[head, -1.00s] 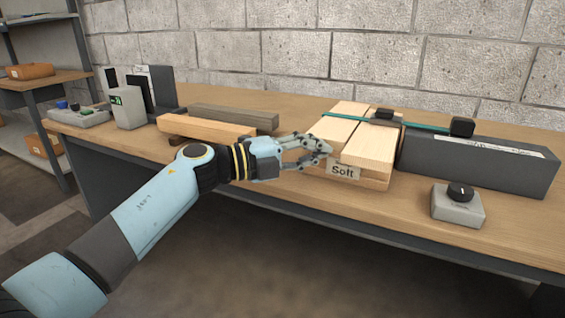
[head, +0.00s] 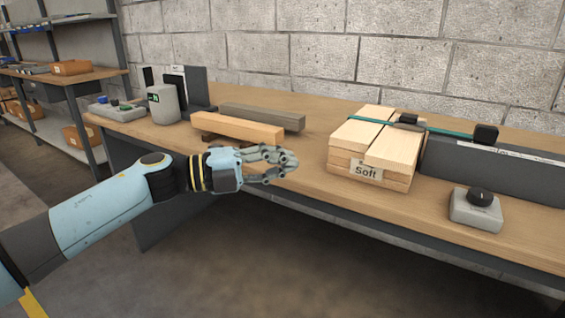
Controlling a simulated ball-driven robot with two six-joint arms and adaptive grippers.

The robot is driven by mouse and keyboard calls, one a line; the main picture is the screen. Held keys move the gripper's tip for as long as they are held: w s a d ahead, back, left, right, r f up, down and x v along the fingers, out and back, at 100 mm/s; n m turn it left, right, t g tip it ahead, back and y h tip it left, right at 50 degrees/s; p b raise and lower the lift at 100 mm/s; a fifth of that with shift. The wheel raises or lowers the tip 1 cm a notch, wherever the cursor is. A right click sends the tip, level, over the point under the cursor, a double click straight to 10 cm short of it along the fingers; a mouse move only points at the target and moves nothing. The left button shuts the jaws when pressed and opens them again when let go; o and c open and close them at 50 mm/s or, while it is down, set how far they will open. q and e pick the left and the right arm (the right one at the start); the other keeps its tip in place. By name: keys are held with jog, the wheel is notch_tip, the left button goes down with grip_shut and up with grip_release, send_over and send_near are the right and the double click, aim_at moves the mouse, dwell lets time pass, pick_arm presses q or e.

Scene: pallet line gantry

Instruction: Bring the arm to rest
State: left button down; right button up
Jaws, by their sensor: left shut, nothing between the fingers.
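My left arm (head: 105,208) comes in from the left, light blue and dark grey with yellow rings at the wrist. My left gripper (head: 294,163) is shut and empty. It shows in front of the workbench's (head: 305,185) front edge, left of the wooden stack (head: 372,178) and apart from it. The stack carries a label reading "Soft" and a green strap lies across its top. My right gripper is not in view.
A grey box with a black knob (head: 476,212) sits at the right, by a long dark grey block (head: 490,165). Two wooden bars (head: 238,130) lie behind my gripper. Control boxes stand at the bench's left end. Shelves (head: 60,60) stand further left. A block wall closes the back.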

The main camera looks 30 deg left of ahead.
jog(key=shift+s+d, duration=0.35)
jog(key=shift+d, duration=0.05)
pick_arm(q)
jog(key=s+a+f+n+y, duration=0.2)
jog(key=s+f+n+y, duration=0.3)
jog(key=f, duration=0.8)
jog(key=s+a+f+n+g+y, duration=0.1)
jog(key=s+a+f+n+y, duration=0.15)
jog(key=s+f+n, duration=0.75)
jog(key=s+a+f+n+y, duration=0.2)
jog(key=s+f+n+y, duration=0.2)
jog(key=f, duration=1.1)
jog(key=s+f+n+g+y, duration=0.1)
jog(key=s+f+n+g, duration=0.3)
jog(key=s, duration=1.2)
jog(key=s+f+n+g+y, duration=0.1)
jog(key=s+f+n+g, duration=0.3)
jog(key=s+f, duration=0.7)
jog(key=s+d+g, duration=0.1)
jog(key=s+g, duration=0.1)
jog(key=s, duration=0.4)
jog(key=shift+s+g+y, duration=0.25)
jog(key=shift+g+y, duration=0.1)
jog(key=shift+g, duration=0.05)
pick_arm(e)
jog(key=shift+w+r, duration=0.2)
